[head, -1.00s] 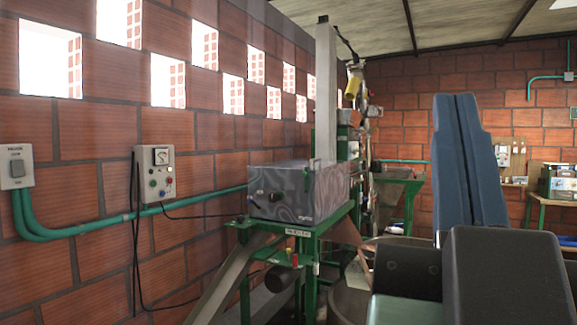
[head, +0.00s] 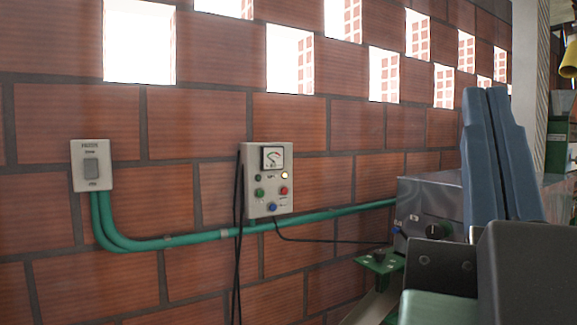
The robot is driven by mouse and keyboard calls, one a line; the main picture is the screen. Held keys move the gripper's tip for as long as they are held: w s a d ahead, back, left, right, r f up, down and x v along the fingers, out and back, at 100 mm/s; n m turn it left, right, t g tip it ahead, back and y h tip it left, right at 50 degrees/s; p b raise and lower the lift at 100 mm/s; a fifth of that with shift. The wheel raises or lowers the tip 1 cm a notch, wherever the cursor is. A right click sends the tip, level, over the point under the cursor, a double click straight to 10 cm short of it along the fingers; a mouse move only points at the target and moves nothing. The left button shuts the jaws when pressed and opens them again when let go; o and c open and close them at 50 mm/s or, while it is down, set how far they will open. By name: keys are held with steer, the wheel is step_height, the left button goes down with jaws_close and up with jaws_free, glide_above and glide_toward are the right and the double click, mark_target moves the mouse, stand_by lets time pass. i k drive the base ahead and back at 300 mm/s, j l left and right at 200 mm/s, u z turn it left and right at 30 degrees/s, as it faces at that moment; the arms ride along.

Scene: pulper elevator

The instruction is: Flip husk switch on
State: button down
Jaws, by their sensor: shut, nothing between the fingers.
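A pale grey wall switch plate (head: 92,166) with a grey rocker is fixed to the brick wall at the left of the head view. It has small lettering above and below the rocker that I cannot read clearly, so I cannot tell whether it is the husk switch. I cannot tell its on or off position.
Green conduit (head: 190,236) runs along the wall from the switch plate, below the control box. Black cables hang from the box. A grey metal machine (head: 425,210) with a knob stands partly behind my gripper. The space before the left wall looks clear.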

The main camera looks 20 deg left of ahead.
mark_target(91, 164)
steer(key=i+j+u, duration=0.15)
steer(key=i+u, duration=0.55)
steer(key=u, duration=0.15)
steer(key=i+u, duration=0.4)
steer(key=i+l+u, duration=0.25)
steer(key=u, duration=0.2)
steer(key=i+l+u, duration=0.2)
steer(key=i, duration=0.15)
